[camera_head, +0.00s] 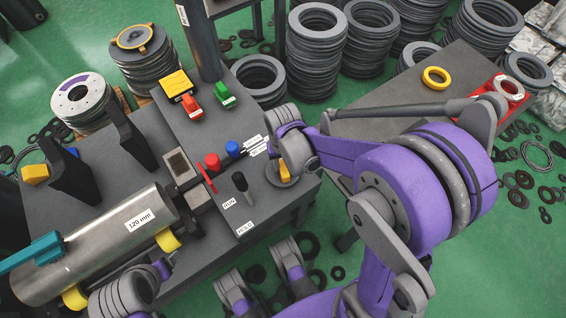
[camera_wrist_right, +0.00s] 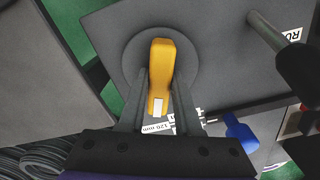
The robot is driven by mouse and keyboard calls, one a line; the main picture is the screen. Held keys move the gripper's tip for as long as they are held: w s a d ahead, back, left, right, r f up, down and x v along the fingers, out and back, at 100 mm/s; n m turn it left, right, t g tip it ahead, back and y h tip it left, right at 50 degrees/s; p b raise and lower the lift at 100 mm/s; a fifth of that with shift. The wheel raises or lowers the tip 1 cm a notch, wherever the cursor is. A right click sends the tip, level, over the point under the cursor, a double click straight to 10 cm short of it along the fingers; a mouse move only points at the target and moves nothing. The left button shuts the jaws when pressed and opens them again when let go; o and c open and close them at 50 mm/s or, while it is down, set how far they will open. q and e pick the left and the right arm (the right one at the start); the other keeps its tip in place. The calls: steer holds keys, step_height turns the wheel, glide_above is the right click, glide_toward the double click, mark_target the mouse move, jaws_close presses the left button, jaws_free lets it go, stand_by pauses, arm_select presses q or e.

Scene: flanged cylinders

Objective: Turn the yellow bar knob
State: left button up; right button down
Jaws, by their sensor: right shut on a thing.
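The yellow bar knob (camera_head: 285,173) stands on a round grey disc at the right end of the dark panel. In the right wrist view the knob (camera_wrist_right: 161,70) lies nearly upright in the picture, with a white patch on its near end. My right gripper (camera_wrist_right: 160,88) is shut on it, one dark finger on each side. In the head view my right gripper (camera_head: 284,160) comes down over the knob and hides part of it. I cannot make out my left gripper in the head view.
A black lever (camera_head: 241,184) stands left of the knob, near the RUN and HOLD labels. Blue (camera_head: 233,148) and red (camera_head: 212,161) knobs sit nearby. A steel cylinder (camera_head: 100,240) marked 120 mm lies at left. Stacked grey rings (camera_head: 316,50) stand behind.

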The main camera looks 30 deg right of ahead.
mark_target(283, 164)
steer(key=shift+m, duration=0.6)
steer(key=c, duration=0.6)
jaws_free()
step_height(283, 164, up, 11)
steer(key=p, duration=0.3)
